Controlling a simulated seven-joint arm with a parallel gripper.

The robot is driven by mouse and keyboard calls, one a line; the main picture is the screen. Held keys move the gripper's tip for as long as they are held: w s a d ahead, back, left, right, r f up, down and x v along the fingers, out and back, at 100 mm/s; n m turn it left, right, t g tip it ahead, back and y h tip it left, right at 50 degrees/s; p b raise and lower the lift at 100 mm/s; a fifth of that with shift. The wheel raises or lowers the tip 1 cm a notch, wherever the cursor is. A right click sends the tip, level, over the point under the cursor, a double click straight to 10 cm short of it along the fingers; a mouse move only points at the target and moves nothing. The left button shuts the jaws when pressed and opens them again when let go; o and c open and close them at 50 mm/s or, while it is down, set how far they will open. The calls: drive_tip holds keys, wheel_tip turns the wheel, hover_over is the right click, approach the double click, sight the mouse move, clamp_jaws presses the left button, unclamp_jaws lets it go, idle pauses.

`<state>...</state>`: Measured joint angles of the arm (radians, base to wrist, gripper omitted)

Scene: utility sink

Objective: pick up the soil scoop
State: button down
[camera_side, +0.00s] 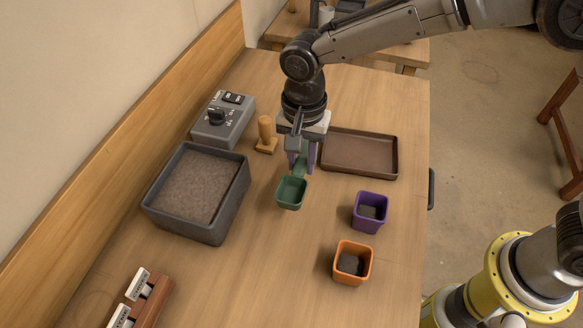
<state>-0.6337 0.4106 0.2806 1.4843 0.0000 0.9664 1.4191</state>
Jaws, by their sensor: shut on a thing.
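The soil scoop (291,192) is green with a square, open bowl that faces the camera. My gripper (302,160) points down near the middle of the table and is shut on the scoop, at its handle. The fingers hide most of the handle. The bowl hangs below and slightly left of the fingers. I cannot tell for sure whether the scoop is clear of the table.
A grey bin of soil (228,207) stands left, with a grey control box (205,132) and wooden tamper (266,135) behind. A brown tray (360,153) lies right; purple (370,211) and orange (352,263) pots stand front right. White labels in a wooden holder (152,300) are front left.

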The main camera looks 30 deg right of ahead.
drive_tip(key=s+d+r, duration=0.7)
drive_tip(key=s, duration=0.2)
drive_tip(key=shift+s+r, duration=0.2)
drive_tip(key=shift+s, duration=0.1)
